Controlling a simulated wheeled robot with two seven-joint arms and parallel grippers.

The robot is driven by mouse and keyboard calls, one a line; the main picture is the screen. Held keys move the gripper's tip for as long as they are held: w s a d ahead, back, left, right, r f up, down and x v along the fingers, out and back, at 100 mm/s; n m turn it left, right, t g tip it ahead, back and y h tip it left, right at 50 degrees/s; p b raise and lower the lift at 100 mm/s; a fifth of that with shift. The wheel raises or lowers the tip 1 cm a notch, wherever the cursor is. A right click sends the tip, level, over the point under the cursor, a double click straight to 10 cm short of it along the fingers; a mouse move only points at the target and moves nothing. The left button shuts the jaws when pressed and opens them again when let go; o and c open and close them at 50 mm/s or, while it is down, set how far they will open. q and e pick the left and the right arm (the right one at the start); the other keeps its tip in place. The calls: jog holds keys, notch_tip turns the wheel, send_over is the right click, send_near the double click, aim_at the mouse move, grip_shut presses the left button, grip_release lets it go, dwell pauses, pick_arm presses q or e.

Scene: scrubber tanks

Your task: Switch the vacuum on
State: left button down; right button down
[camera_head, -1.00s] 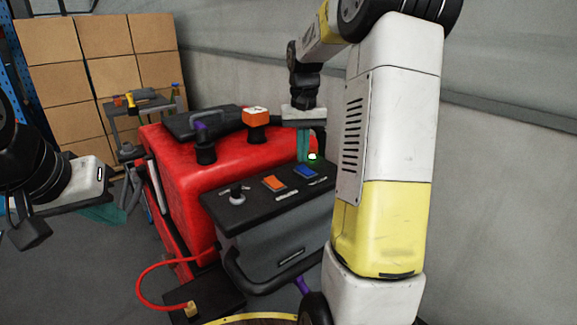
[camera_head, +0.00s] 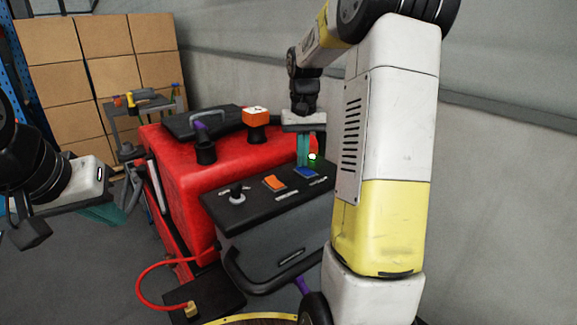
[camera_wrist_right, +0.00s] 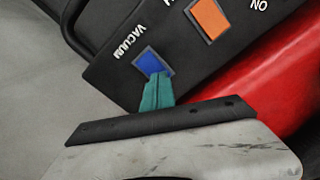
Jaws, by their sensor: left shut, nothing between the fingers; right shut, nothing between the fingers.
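The blue vacuum switch (camera_head: 304,172) is on the black control panel (camera_head: 238,211) of the red machine. In the right wrist view the blue switch (camera_wrist_right: 151,63) sits beside the label VACUUM. My right gripper (camera_head: 304,163) is shut and empty, pointing down just behind the blue switch. In the right wrist view its teal fingertips (camera_wrist_right: 155,79) overlap the switch's lower edge; I cannot tell whether they touch it. My left gripper (camera_head: 120,220) is shut and empty, away to the left of the machine.
An orange switch (camera_head: 275,183) sits left of the blue one, and a dark knob (camera_head: 237,195) further left. The red tank (camera_head: 190,170) is behind the panel. A grey wall (camera_head: 500,180) is on the right.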

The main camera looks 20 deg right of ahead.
jog(key=shift+f, duration=0.3)
jog(key=shift+r, duration=3.55)
jog(key=s+a+n+t, duration=0.1)
jog(key=s+a+t, duration=0.1)
jog(key=s+a, duration=0.2)
jog(key=s+a+n+t+y, duration=0.1)
jog(key=s+a, duration=0.3)
jog(key=s, duration=0.6)
jog(key=s+a+t+y, duration=0.1)
jog(key=s+a+t, duration=0.2)
jog(key=s, duration=0.5)
jog(key=shift+a+n, duration=0.4)
jog(key=shift+a, duration=0.25)
